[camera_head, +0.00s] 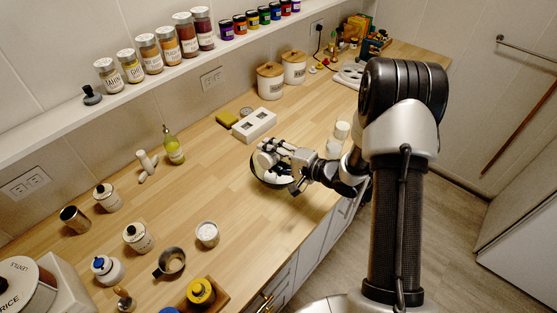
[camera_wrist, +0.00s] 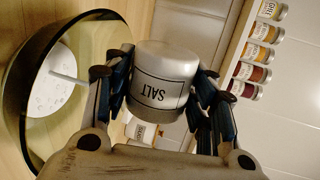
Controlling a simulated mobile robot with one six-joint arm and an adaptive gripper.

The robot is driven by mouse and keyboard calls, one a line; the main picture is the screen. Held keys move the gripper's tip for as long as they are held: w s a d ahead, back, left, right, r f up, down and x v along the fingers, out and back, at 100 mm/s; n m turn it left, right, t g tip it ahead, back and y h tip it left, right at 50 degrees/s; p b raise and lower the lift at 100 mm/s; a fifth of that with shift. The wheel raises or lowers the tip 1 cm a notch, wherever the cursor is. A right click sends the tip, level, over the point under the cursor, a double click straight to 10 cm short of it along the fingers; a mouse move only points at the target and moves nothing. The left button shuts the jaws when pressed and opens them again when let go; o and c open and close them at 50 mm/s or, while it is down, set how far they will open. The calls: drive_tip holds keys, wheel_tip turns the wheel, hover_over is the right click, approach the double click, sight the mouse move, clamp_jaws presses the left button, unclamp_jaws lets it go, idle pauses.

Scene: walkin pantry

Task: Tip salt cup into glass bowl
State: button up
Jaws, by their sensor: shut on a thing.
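My gripper (camera_wrist: 160,88) is shut on the salt cup (camera_wrist: 163,68), a pale grey cup with a black-framed SALT label that reads upside down in the wrist view. The cup appears tipped well over; its mouth is hard to make out. The glass bowl (camera_wrist: 14,90), with a dark rim, is at the left of the wrist view. White dotted contents and a thin white streak show in it; I cannot tell what the streak is.
A white box (camera_head: 254,125) and two lidded canisters (camera_head: 270,82) stand behind the bowl. White containers (camera_head: 335,138) stand right of it. A white cup (camera_head: 207,233) and a metal mug (camera_head: 171,263) are at front left.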

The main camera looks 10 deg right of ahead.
drive_tip(key=shift+w+d+r+m+p, duration=0.2)
drive_tip(key=shift+m+p, duration=0.4)
drive_tip(key=shift+p, duration=0.55)
drive_tip(key=shift+d+r+m+p, duration=0.1)
drive_tip(key=shift+m+p, duration=0.2)
drive_tip(key=shift+p, duration=0.25)
drive_tip(key=shift+g+y, duration=0.3)
drive_tip(key=shift+w+d+m+p, duration=0.15)
drive_tip(key=shift+m+p, duration=0.15)
drive_tip(key=shift+p, duration=0.2)
